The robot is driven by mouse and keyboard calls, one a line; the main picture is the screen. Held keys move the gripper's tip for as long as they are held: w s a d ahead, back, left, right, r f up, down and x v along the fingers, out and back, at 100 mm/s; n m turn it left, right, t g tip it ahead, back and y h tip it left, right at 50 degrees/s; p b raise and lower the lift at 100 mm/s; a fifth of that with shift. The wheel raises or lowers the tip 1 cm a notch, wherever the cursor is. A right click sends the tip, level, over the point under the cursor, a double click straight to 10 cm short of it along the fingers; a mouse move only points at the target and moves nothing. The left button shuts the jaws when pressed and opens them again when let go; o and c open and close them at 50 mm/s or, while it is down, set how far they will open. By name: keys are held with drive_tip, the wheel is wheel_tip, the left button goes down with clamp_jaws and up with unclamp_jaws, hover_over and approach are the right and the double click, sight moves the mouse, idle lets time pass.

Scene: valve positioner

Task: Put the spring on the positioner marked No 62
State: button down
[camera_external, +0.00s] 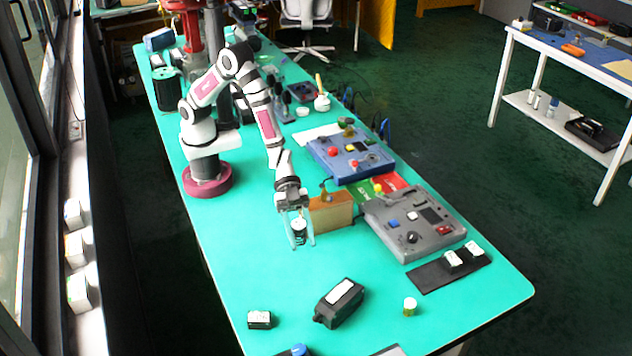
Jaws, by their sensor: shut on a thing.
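My gripper (302,243) points down over the teal table, left of the tan block. It is shut on a small dark and pale piece (299,228) between its fingers. The piece is too small to tell whether it is the spring. Boxes with white labels could be positioners: a large black one (340,301) at the front, a small one (260,319) to its left, and two on a black mat, the left one (453,259) and the right one (474,248). No label can be read, so I cannot tell which is No 62.
A tan block (331,211) stands close right of my gripper. A grey control box (413,222) and a blue one (350,156) lie along the right side. The teal table (262,272) is clear in front of my gripper.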

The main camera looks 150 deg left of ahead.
drive_tip(key=w+d+r+n+y, duration=0.3)
drive_tip(key=w, duration=0.3)
drive_tip(key=w+d+r+n+y, duration=0.3)
drive_tip(key=w+y, duration=0.1)
drive_tip(key=w, duration=0.2)
hover_over(345, 302)
drive_tip(key=shift+g, duration=0.3)
wheel_tip(345, 302, down, 7)
drive_tip(key=shift+d+r, duration=0.15)
drive_tip(key=f, duration=0.3)
drive_tip(key=shift+a+f, duration=0.2)
drive_tip(key=shift+f, duration=0.45)
drive_tip(key=shift+f, duration=0.1)
